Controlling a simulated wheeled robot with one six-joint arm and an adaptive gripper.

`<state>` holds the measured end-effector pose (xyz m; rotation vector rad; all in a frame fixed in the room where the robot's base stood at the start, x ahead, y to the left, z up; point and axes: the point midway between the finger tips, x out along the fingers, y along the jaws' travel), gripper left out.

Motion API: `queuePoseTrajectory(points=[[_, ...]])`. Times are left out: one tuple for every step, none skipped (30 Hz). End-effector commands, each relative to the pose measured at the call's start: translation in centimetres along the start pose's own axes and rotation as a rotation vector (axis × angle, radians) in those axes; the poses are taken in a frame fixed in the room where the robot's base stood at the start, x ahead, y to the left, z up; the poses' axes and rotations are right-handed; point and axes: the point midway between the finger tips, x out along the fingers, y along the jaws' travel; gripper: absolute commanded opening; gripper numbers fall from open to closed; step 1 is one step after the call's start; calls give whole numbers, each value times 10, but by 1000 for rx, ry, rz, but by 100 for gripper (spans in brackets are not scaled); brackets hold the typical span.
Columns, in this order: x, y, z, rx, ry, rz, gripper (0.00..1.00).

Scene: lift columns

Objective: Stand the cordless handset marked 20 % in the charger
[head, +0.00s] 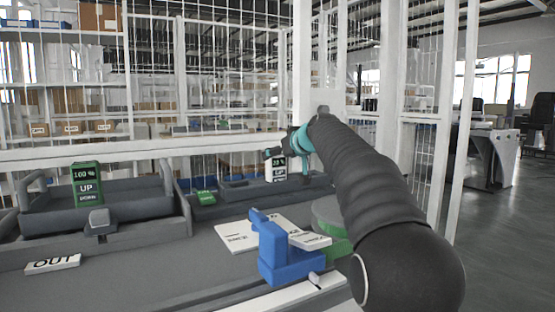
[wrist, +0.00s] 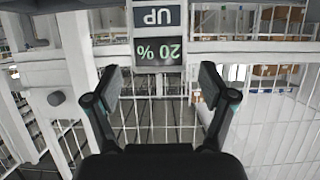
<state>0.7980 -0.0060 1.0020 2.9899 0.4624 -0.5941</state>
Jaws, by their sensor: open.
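The handset marked 20 % (head: 277,169) stands upright at the back of the bench, at a low grey holder (head: 242,190) that may be the charger. Its foot is too small to make out, so I cannot tell whether it is seated. My gripper (head: 284,154) is open at its upper part. In the wrist view the handset's label (wrist: 158,52) reads upside down, ahead of and between my spread fingers (wrist: 160,85), with a gap on both sides. A green handset marked 100 % (head: 87,184) stands upright in the grey tray on the left.
An OUT sign (head: 52,264) lies in front of the left tray (head: 150,212). A small green item (head: 206,197) lies behind the middle. A blue block fixture (head: 285,255), white cards (head: 236,236) and a green round object (head: 330,215) occupy the front right. A wire fence stands behind.

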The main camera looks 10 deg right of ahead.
Motion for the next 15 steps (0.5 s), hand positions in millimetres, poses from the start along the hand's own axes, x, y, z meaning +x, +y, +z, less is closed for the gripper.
queuePoseTrajectory(points=[[-12, 1, 0, -1, 4, 3, 83], [-18, 1, 1, -1, 3, 3, 83], [-26, 0, 1, -1, 3, 3, 83], [-32, 0, 1, -1, 3, 2, 83], [-38, 0, 1, -2, 3, 2, 83], [-46, 1, 1, -1, 3, 3, 83], [-51, 1, 1, -1, 2, 3, 83], [-56, 1, 1, -1, 2, 3, 83], [-62, 0, 1, -1, 2, 2, 83], [-67, 0, 1, -1, 2, 2, 83], [-71, 0, 0, -1, 2, 2, 83], [-76, 1, 0, 0, 2, 2, 83], [-78, 1, 1, 0, 1, 2, 83], [-81, 1, 1, 0, 0, 2, 83], [-84, 1, 1, 0, 0, 1, 83]])
